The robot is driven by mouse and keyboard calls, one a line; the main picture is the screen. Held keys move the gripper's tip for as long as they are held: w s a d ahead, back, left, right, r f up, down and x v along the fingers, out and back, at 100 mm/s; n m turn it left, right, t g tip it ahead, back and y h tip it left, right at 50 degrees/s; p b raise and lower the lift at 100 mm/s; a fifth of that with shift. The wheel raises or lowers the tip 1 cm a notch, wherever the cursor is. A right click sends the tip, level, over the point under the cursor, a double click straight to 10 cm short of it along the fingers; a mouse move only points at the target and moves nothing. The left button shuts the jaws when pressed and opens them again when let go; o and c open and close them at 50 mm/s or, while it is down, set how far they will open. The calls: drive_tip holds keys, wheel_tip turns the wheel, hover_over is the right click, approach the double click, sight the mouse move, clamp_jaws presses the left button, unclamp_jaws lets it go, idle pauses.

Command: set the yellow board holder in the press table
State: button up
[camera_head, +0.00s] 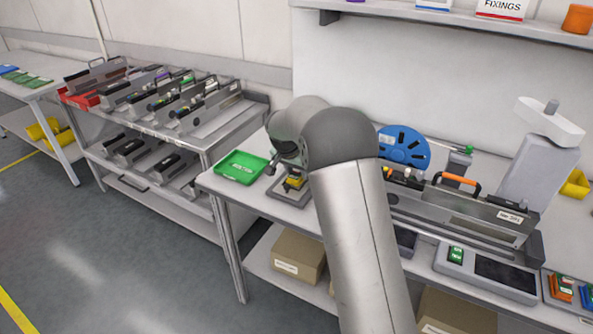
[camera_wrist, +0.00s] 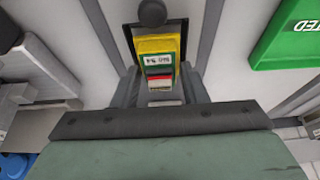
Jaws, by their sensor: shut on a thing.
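The yellow board holder (camera_wrist: 155,45) shows in the wrist view, carrying a green board with a white label and red and white parts. My gripper (camera_wrist: 160,88) is shut on it, with a grey finger on either side of its near end. In the head view the holder (camera_head: 294,183) is a small yellow patch low over the grey press table (camera_head: 288,197), partly behind my arm. A dark round press knob (camera_wrist: 152,12) stands at the holder's far end in the wrist view. I cannot tell whether the holder is fully seated.
A green tray (camera_head: 241,167) lies left of the press table; it also shows in the wrist view (camera_wrist: 295,35). A blue reel (camera_head: 404,147) and a long grey feeder with an orange handle (camera_head: 462,181) stand to the right. A trolley of feeders (camera_head: 215,120) is at left.

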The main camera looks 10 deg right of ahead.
drive_tip(key=shift+f+b, duration=0.3)
drive_tip(key=shift+f, duration=0.05)
drive_tip(key=o, duration=1.1)
drive_tip(key=shift+r, duration=0.15)
drive_tip(key=b+v, duration=0.1)
drive_tip(key=v, duration=1.6)
drive_tip(key=shift+r, duration=0.15)
